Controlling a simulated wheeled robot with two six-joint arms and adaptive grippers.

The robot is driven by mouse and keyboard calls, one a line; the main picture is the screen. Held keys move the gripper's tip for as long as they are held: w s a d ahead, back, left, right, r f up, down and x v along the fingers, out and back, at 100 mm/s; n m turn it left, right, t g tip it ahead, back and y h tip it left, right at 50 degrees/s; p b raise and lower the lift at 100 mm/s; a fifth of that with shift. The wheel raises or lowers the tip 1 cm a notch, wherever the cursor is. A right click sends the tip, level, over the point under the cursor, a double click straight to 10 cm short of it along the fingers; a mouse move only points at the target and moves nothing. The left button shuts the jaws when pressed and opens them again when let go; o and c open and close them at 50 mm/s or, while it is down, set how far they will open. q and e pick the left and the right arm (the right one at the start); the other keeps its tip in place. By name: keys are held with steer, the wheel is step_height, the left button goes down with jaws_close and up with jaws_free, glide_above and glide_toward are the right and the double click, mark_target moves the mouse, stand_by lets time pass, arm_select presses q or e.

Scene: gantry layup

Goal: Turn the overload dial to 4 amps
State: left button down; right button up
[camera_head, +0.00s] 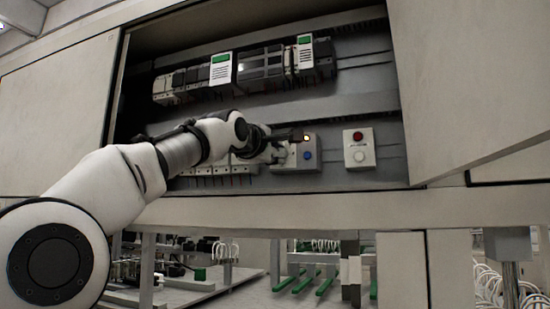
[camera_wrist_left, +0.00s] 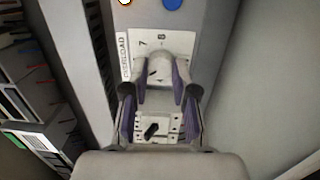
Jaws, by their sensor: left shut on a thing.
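The overload dial (camera_wrist_left: 157,67) is a pale round knob on a white scale plate in the left wrist view. The digits 7 and 8 show above it, and the word OVERLOAD runs along the plate's left side. A dark mark shows on the knob; the setting it points to cannot be read. My left gripper (camera_wrist_left: 158,84) is shut on the dial, one finger on each side, hiding the rest of the scale. In the head view my left gripper (camera_head: 277,147) reaches into the cabinet at the grey unit (camera_head: 310,139); the dial is hidden there.
The grey unit carries an amber lamp (camera_head: 306,138) and a blue button (camera_head: 307,155). A box with a red button (camera_head: 358,136) is to its right. A small black selector (camera_wrist_left: 152,130) sits below the dial. A rail of modules (camera_head: 245,68) runs above my arm.

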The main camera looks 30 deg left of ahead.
arm_select(q)
steer(key=n+b, duration=0.2)
steer(key=n, duration=0.4)
steer(key=shift+n+y, duration=0.3)
steer(key=shift+n, duration=0.1)
steer(key=n+b, duration=0.1)
steer(key=n, duration=0.4)
steer(key=shift+d+r+y, duration=0.1)
steer(key=shift+y, duration=0.3)
steer(key=shift+n, duration=0.3)
steer(key=c, duration=1)
jaws_free()
steer(key=shift+o, duration=0.5)
steer(key=shift+w+f, duration=0.2)
